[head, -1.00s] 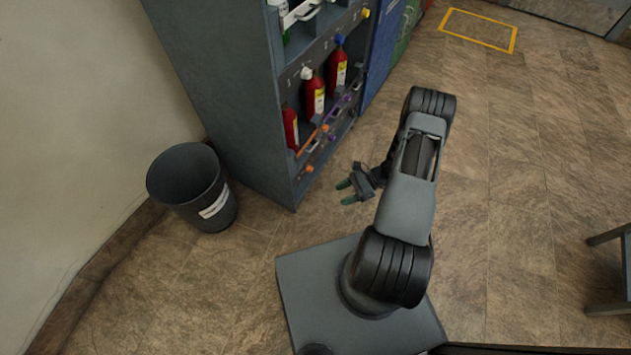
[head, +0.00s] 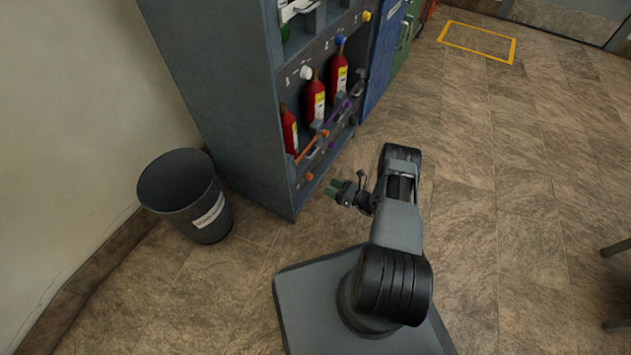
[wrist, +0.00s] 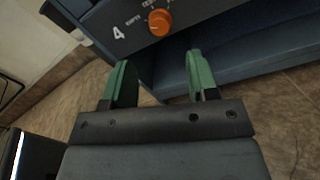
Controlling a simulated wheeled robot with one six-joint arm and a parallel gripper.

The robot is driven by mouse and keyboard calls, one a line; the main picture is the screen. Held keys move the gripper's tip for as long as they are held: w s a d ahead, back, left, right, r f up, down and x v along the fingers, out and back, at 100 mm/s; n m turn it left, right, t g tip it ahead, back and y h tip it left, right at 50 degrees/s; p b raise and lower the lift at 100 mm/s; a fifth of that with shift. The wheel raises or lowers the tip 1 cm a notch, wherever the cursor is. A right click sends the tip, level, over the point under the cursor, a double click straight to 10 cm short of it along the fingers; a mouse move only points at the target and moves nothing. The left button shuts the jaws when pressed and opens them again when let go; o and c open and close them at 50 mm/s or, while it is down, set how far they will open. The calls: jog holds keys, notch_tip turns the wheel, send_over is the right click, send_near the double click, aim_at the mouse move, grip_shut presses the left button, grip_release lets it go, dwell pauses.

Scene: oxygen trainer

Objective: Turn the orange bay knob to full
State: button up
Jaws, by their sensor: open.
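The orange bay knob (wrist: 159,22) shows in the wrist view on a dark panel beside a white "4", just beyond and between my fingertips. In the head view an orange knob (head: 309,177) sits low on the rack's front, to the left of my gripper. My gripper (head: 333,188) is open and empty, with its green fingers apart and pointing at the rack. In the wrist view my gripper (wrist: 157,72) does not touch the knob. The knob's marks are only partly readable, and its setting cannot be told.
The grey rack (head: 235,130) holds several red bottles (head: 316,98) on its shelf. An orange bar (head: 307,149) lies across the shelf front above the knob. A dark bin (head: 190,195) stands left of the rack.

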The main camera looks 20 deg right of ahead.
aim_at(310, 177)
jog(key=b+x, duration=0.1)
jog(key=x, duration=0.6)
jog(key=shift+a+b, duration=0.2)
jog(key=shift+b, duration=0.1)
jog(key=shift+w, duration=0.15)
jog(key=c, duration=0.9)
jog(key=shift+c, duration=0.2)
